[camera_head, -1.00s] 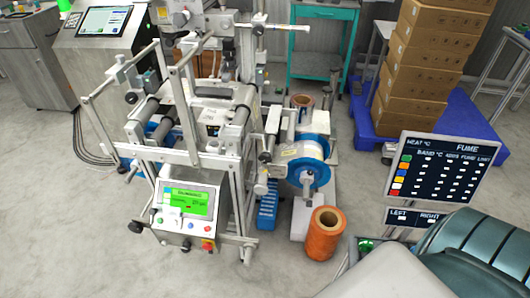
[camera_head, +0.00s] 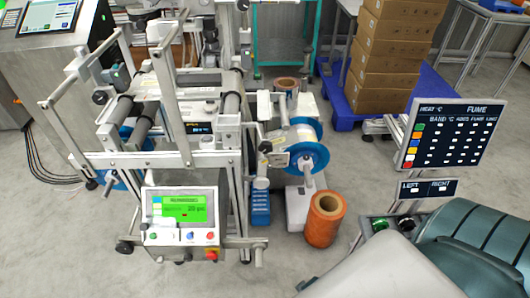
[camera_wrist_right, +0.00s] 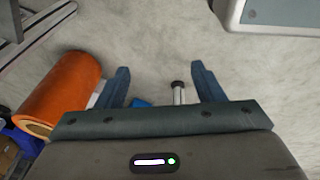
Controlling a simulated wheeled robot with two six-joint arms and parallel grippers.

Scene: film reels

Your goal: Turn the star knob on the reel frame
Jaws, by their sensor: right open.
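The reel frame (camera_head: 205,161) is a light metal machine with bars, rollers and a lit green screen in the head view. Small dark knobs (camera_head: 265,147) sit on its right side by a blue-flanged reel (camera_head: 307,147). I cannot tell at this size which one is the star knob. My right gripper (camera_wrist_right: 159,76) is open and empty in the right wrist view, above the floor. A short post with a dark cap (camera_wrist_right: 178,88) shows between its fingers, apparently below them. My left gripper is in neither view.
An orange roll (camera_head: 325,219) stands on the floor right of the frame; an orange roll (camera_wrist_right: 63,90) also shows left of the right gripper. A HEAT/FUME panel (camera_head: 453,134) stands at right. Stacked boxes (camera_head: 398,60) stand on a blue pallet behind. Floor at front left is clear.

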